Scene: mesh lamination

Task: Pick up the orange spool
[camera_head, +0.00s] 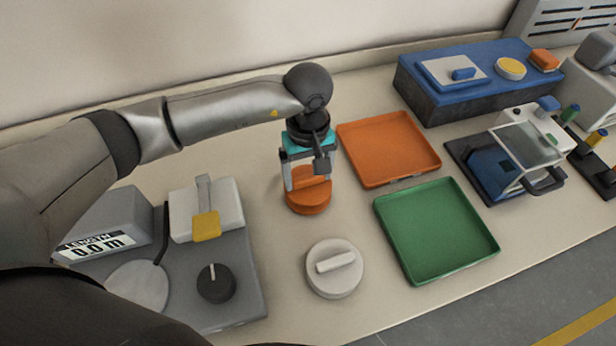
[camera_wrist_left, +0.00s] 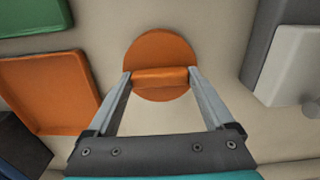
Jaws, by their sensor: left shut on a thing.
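The orange spool (camera_head: 309,199) is a round disc with a raised bar handle across its top, at the middle of the table in the head view. My left gripper (camera_head: 308,181) points down over it, its fingers at the two ends of the handle. The left wrist view also shows the orange spool (camera_wrist_left: 160,52), with the left gripper's fingers (camera_wrist_left: 160,76) shut on the handle's ends. The spool appears to be at table level; I cannot tell if it is lifted. My right gripper is not in view.
A white spool (camera_head: 334,267) lies nearby in front. An orange tray (camera_head: 388,150) and a green tray (camera_head: 436,231) stand to the right, both empty. A grey length-meter machine (camera_head: 238,262) is at the left. A blue box (camera_head: 465,80) stands at the back right.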

